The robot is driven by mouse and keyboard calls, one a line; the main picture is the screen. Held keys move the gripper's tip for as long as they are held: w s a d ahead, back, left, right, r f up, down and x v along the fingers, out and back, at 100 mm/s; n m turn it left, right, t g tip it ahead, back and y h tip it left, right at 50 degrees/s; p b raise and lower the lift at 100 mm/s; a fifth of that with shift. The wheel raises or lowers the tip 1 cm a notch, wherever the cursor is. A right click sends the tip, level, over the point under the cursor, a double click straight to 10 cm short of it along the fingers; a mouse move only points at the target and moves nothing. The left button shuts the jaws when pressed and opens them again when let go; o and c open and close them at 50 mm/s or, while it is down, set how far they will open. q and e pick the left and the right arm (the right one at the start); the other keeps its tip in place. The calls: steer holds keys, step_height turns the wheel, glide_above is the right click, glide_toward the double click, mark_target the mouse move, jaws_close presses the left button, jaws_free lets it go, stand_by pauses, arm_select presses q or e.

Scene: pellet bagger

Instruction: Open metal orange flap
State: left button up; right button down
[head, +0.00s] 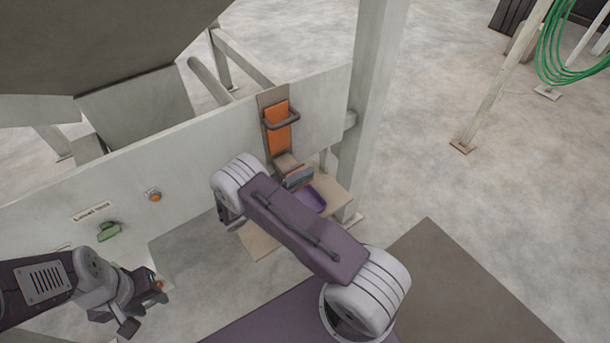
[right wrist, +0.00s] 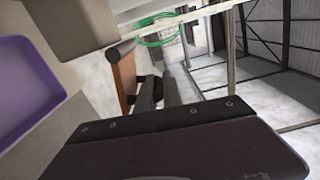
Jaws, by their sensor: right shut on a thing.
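The orange metal flap (head: 277,136) is set upright in the pale machine panel, with a grey U-shaped handle (head: 283,123) across it. In the right wrist view the flap (right wrist: 125,75) is close, just left of centre. My right arm reaches in from the lower right, and its forearm hides most of the right gripper in the head view. In the right wrist view, the right gripper (right wrist: 160,95) is shut, with dark parts beside the flap at its handle; the exact contact is hard to make out. My left gripper (head: 144,308) is low at the left, away from the flap, its jaws unclear.
A pale post (head: 372,110) stands right of the flap. A green knob (head: 109,232) and an orange button (head: 153,195) are on the panel.

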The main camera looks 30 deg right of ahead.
stand_by(0.4)
steer(key=c, duration=1.8)
jaws_free()
steer(key=shift+o, duration=0.2)
steer(key=a+b, duration=0.2)
steer(key=a, duration=0.7)
steer(key=shift+s, duration=0.3)
